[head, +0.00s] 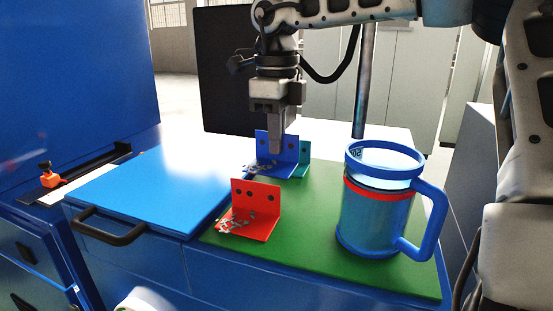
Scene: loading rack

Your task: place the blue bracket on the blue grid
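The blue bracket (290,150), an L-shaped plate with holes, stands on the green mat (320,235) toward its back left. Small grey pieces lie on its base. My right gripper (277,150) points straight down at the bracket, with one finger in front of its upright plate. The far finger is hidden, so I cannot tell whether the gripper grips it. A flat blue panel (165,185) lies left of the green mat; no grid lines show on it, and its top is bare. My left gripper is not in view.
A red bracket (262,197) stands in front of the blue one, and a teal bracket (304,155) is close behind it. A large blue mug (375,215) with a red band stands at right. A black handle (110,236) sticks out at the panel's front edge.

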